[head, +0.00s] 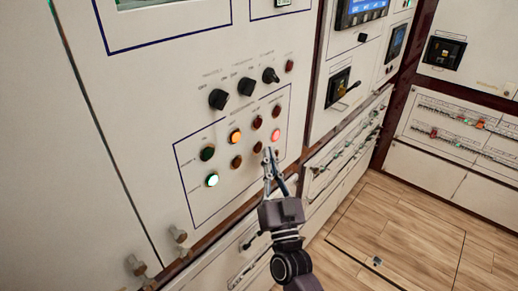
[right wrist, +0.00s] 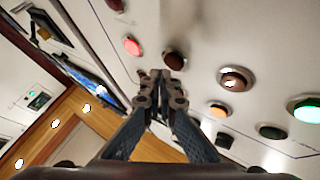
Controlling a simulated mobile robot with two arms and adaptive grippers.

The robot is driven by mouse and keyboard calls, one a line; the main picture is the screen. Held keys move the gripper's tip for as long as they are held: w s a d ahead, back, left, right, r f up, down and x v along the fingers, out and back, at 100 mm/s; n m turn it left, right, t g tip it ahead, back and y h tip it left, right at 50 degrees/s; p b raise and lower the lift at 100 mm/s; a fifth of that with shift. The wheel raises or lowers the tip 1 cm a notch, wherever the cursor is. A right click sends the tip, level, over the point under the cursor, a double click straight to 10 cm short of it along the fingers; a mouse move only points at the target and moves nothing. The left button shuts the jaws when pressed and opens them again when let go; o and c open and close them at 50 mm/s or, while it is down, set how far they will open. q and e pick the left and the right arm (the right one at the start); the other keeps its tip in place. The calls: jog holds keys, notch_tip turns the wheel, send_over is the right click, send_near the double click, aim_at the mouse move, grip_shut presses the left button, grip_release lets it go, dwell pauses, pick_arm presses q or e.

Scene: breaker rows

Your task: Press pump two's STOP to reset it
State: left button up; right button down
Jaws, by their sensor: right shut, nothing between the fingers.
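My right gripper (head: 269,152) is shut and empty, with its fingertips at the lower right of the push-button group on a white panel. In the right wrist view its tips (right wrist: 160,76) are beside a dark red button (right wrist: 175,60). I cannot tell whether they touch the panel. The lit red one also shows in the wrist view (right wrist: 131,45). Labels are too small to read, so pump two's STOP cannot be told apart. My left gripper is not in view.
Left of the tips are a lit orange button (head: 235,136), a lit green button (head: 212,180) and a dark green button (head: 207,153). Black rotary knobs (head: 218,99) stick out above. Bolts (head: 177,234) protrude at lower left. Wooden floor (head: 430,240) is open at right.

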jog(key=shift+w+a, duration=0.25)
jog(key=shift+a, duration=0.05)
jog(key=shift+w+a+b, duration=0.25)
jog(key=shift+a+b, duration=0.05)
jog(key=shift+a, duration=0.05)
dwell(0.7)
dwell(0.3)
jog(key=shift+s+d+p, duration=0.45)
jog(key=shift+s+d, duration=0.1)
jog(key=shift+d, duration=0.15)
jog(key=s+d+p, duration=0.1)
jog(key=d, duration=0.1)
jog(key=s+d+p, duration=0.1)
jog(key=s+d, duration=0.1)
dwell(0.3)
dwell(0.6)
